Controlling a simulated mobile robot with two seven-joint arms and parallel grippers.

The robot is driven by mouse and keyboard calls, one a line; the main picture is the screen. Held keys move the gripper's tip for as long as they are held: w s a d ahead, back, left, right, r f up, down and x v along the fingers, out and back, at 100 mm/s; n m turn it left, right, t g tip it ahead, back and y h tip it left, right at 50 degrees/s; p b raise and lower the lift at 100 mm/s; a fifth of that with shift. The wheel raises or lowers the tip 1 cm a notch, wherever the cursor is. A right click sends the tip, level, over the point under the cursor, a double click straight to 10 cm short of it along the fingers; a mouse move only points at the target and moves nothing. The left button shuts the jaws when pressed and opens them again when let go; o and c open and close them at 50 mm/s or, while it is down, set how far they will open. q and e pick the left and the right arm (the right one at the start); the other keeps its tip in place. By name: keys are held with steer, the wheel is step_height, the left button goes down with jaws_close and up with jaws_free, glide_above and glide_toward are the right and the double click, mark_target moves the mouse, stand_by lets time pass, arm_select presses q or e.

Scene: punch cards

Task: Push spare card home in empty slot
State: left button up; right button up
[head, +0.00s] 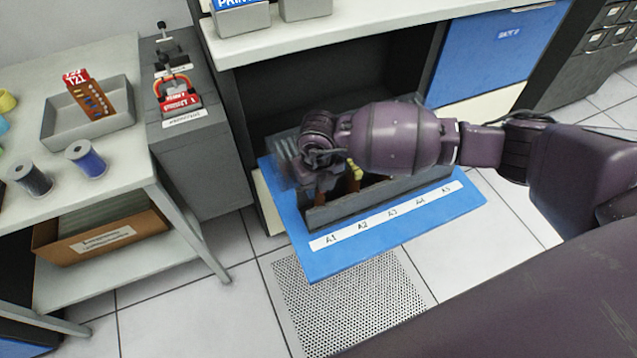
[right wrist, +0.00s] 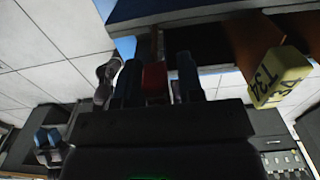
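A blue pull-out shelf (head: 385,240) bears an open grey card cage (head: 340,208); a white strip in front is marked A1 to A5. My right gripper (head: 322,168) is over the cage's left part, hiding much of its slots. In the right wrist view its two bluish fingers (right wrist: 158,80) stand apart, on either side of a red card top (right wrist: 154,78). Whether they grip it is unclear, as is how deep that card sits. Beside it is a card with a yellow top (right wrist: 282,75) marked T34, its yellow top also in the head view (head: 355,171).
A grey tray (head: 72,126) on the left table holds a brown card with a red top (head: 77,78) marked T21. Two wire spools (head: 87,158) stand in front of it. A grey cabinet (head: 200,165) is left of the shelf. Above the cage is a white counter (head: 340,38).

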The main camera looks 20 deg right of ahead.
steer(key=shift+o, duration=0.9)
steer(key=shift+r, duration=0.4)
step_height(320, 180, up, 5)
steer(key=shift+w+f+p, duration=0.1)
steer(key=shift+p, duration=0.75)
step_height(320, 180, up, 4)
steer(key=shift+f+p, duration=0.1)
steer(key=shift+p, duration=0.35)
steer(key=shift+r, duration=0.75)
arm_select(q)
steer(key=r, duration=0.3)
steer(key=shift+w+d+r+t, duration=0.15)
steer(key=shift+w+t, duration=0.15)
steer(key=shift+w, duration=0.1)
steer(key=shift+s, duration=0.1)
